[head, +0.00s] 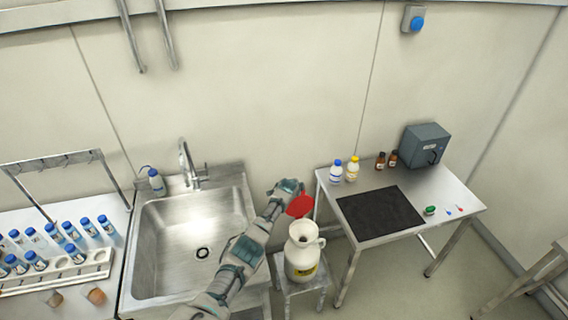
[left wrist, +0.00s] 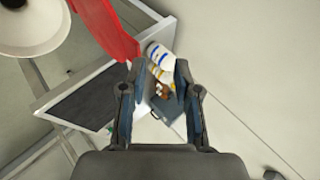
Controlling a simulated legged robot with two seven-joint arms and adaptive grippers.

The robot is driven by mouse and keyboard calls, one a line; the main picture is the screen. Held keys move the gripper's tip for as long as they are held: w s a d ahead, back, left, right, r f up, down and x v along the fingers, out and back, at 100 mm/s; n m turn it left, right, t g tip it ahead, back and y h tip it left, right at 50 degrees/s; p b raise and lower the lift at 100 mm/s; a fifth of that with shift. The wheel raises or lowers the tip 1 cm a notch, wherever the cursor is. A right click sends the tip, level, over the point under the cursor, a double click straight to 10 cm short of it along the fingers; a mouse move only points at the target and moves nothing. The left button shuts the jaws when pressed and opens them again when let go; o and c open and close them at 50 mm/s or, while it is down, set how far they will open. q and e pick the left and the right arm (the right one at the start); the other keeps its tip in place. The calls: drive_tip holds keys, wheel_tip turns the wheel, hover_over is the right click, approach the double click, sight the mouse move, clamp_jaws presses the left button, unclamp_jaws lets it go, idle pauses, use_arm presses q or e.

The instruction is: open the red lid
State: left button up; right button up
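A white canister (head: 301,262) with a side handle and a yellow label stands on a small metal stool. Its red lid (head: 299,206) is tilted up behind the mouth, and the round mouth shows uncovered. My left gripper (head: 290,187) is just behind and above the lid. In the left wrist view the left gripper (left wrist: 160,72) has its two fingers apart with nothing between them. The red lid (left wrist: 106,28) is beside the fingers there, left of them, and the canister (left wrist: 30,25) is at the upper left. I cannot tell whether the gripper touches the lid. My right gripper is not in view.
A steel sink (head: 195,245) is left of the canister. A metal table (head: 440,195) to the right holds a black mat (head: 380,213), several bottles and a grey box (head: 424,145). Sample racks with blue-capped tubes are at the far left.

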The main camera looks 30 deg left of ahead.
use_arm(q)
drive_tip(key=s+a+r, duration=0.2)
drive_tip(key=r, duration=0.4)
drive_tip(key=s+a+r, duration=0.2)
drive_tip(key=r, duration=0.4)
drive_tip(key=shift+r+p, duration=0.35)
drive_tip(key=shift+p, duration=0.05)
idle(0.4)
idle(0.3)
drive_tip(key=v, duration=1.1)
drive_tip(key=shift+s+r, duration=0.2)
drive_tip(key=shift+s, duration=0.1)
